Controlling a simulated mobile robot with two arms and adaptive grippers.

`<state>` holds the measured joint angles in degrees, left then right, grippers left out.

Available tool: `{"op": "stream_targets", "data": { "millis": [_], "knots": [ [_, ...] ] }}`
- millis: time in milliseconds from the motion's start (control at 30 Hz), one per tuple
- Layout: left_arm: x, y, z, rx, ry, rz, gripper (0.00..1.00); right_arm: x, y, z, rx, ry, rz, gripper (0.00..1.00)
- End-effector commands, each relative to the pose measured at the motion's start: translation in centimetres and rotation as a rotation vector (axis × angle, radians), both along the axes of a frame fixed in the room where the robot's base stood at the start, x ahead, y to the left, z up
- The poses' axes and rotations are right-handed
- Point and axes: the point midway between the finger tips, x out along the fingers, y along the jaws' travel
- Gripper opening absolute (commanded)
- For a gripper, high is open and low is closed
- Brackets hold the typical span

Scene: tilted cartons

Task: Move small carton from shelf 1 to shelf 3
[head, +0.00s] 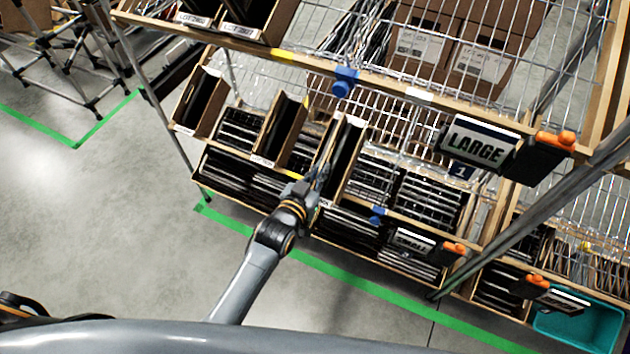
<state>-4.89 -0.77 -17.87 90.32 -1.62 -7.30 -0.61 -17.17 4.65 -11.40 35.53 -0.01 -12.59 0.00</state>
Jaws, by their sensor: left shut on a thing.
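My left gripper (322,176) reaches up from the lower left to the rack. It is shut on a small open carton (346,155), narrow and tilted, with a brown side and dark inside. The carton is at the front of the middle shelf (400,215); I cannot tell whether it still touches the shelf. The fingertips are small and partly hidden against the carton. Two similar tilted cartons stand to its left, one in the middle (284,128) and one at the far left (200,100). My right gripper is not in view.
The upper shelf edge (380,85) overhangs, with larger cartons (480,65) and a LARGE sign (478,145) marked 1 below. A SMALL sign (412,241) hangs lower. A slanted metal post (520,220) and teal bin (590,325) are at right.

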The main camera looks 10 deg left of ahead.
Motion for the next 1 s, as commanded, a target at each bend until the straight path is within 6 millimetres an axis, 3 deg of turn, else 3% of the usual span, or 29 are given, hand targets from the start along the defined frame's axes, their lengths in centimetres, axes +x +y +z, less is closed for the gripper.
{"op": "stream_targets", "data": {
  "millis": [1000],
  "knots": [
    [9.3,-3.0,0.1,-0.004,-0.01,-0.001,0.0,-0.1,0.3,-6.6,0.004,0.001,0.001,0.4]
  ]
}}
